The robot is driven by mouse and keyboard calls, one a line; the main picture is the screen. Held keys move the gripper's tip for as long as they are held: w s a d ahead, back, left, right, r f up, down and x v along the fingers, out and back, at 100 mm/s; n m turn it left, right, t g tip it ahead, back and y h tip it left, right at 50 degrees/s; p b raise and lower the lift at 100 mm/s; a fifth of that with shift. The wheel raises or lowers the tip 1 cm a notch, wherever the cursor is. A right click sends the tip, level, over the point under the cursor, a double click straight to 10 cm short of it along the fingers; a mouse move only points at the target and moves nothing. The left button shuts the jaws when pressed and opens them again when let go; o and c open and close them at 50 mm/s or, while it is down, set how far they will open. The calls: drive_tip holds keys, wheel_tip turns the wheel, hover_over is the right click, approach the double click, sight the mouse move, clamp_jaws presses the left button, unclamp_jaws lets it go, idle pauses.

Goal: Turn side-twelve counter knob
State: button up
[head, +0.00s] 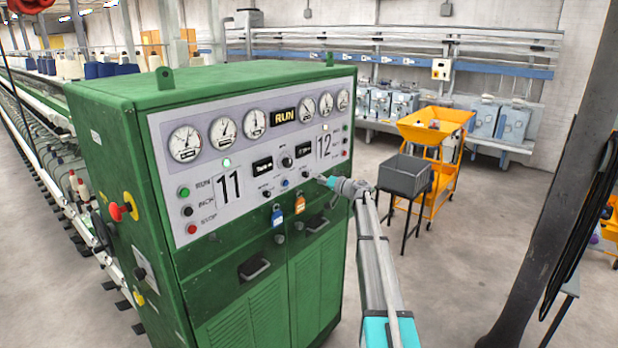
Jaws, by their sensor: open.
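The green control cabinet (120,130) has a pale panel with a large "11" on the left and "12" label (324,147) on the right. A small display (303,151) sits beside the 12. A small dark knob (305,173) is below that display and looks like the side-twelve counter knob. My gripper (322,179) is open, in front of the panel just right of this knob in the picture. I see no contact with the knob; the exact gap to the panel cannot be told. A similar knob (266,194) is below the left display (262,165).
A larger knob (287,162) sits between the displays, with a blue button (284,183) below. A grey bin (405,175), yellow cart (436,130) and dark pillar (560,170) stand to the right.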

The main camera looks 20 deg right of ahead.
sight(308, 175)
drive_tip(key=shift+x, duration=2.2)
clamp_jaws()
